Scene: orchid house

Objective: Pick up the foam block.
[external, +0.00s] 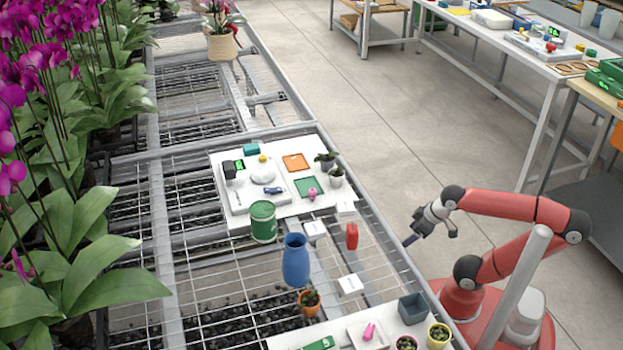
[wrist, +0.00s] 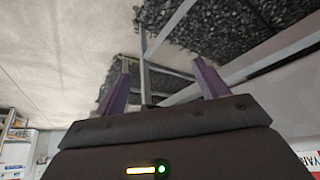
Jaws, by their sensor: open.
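A small teal-green block (external: 251,149) lies at the back of the white board; it may be the foam block, but it is too small to be sure. My gripper (external: 426,236) hangs beyond the bench's right edge, over the aisle, well away from that block. In the wrist view my gripper (wrist: 163,80) has its two purple fingers wide apart with nothing between them. No foam block shows in the wrist view.
A blue vase (external: 296,262) and a red container (external: 351,236) stand on the wire-mesh bench. Orchids (external: 60,190) line the left side.

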